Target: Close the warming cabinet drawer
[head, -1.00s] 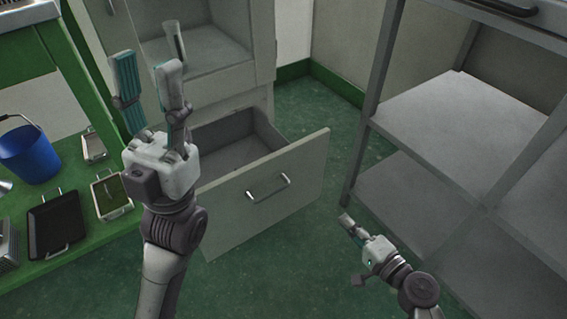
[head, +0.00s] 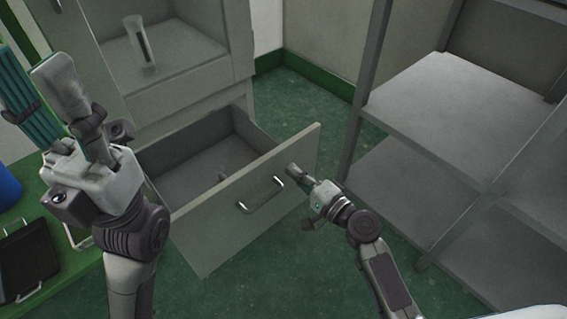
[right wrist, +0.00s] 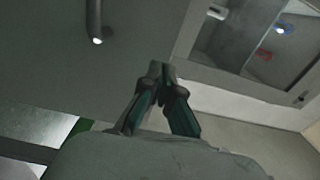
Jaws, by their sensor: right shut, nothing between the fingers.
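The warming cabinet drawer (head: 205,225) is pulled well out, and its grey interior shows from above. Its front panel carries a metal bar handle (head: 262,197). The cabinet (head: 190,88) stands behind it. My right gripper (head: 293,171) is shut and empty, in front of the panel just right of the handle; whether it touches the panel I cannot tell. In the right wrist view the shut fingertips (right wrist: 158,69) point at the grey panel, with the handle (right wrist: 94,22) to their upper left.
A clear container (head: 142,48) stands in the cabinet's open upper compartment. A grey metal shelf unit (head: 425,105) stands close on the right. A green bench with a black tray (head: 28,258) and a blue bucket (head: 8,187) is on the left. Green floor is free between drawer and shelf.

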